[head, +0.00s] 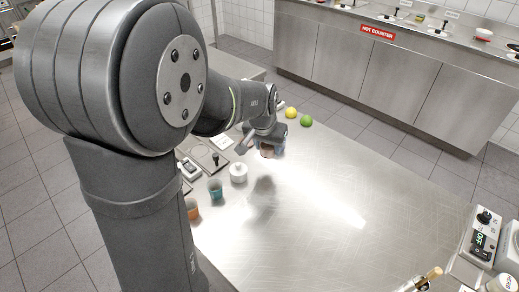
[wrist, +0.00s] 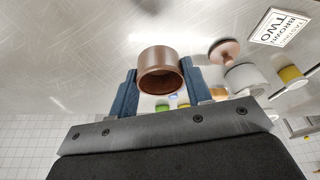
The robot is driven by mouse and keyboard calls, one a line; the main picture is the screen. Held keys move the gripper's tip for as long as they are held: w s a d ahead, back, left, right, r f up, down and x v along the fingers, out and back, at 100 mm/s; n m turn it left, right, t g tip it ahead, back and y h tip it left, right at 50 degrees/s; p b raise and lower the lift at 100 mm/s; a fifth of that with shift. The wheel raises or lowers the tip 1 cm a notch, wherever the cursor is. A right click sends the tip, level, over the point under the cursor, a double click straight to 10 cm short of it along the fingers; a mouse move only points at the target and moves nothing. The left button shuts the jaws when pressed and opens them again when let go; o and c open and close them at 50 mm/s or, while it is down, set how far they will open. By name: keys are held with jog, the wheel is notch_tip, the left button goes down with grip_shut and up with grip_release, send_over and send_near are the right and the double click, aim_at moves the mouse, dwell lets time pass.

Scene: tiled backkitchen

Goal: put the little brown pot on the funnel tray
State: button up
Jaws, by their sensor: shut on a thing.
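The little brown pot (wrist: 160,70) is between the two blue fingers of my gripper (wrist: 160,86), which is shut on it; its open rim faces the wrist camera. In the head view the pot (head: 267,152) shows as a small brown patch below my gripper (head: 270,149), above the steel table, with a shadow on the table to its lower left. A flat grey tray (head: 201,151) lies at the table's left edge, partly hidden by my arm. I cannot tell whether it is the funnel tray.
A white lidded pot (head: 238,173), a teal cup (head: 215,190) and an orange cup (head: 192,209) stand along the left edge. A lemon (head: 291,112) and a lime (head: 306,121) lie at the far edge. A device (head: 480,240) stands at right. The table's middle is clear.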

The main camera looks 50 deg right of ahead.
jog(key=s+r, duration=0.5)
jog(key=s, duration=0.2)
jog(key=n+t+y, duration=0.1)
jog(key=n, duration=0.5)
send_over(200, 149)
jog(key=s, duration=0.1)
jog(key=f, duration=0.4)
jog(key=a+f, duration=0.1)
jog(key=f, duration=0.1)
jog(key=shift+f, duration=1.75)
jog(key=shift+f, duration=0.2)
jog(key=o, duration=1.5)
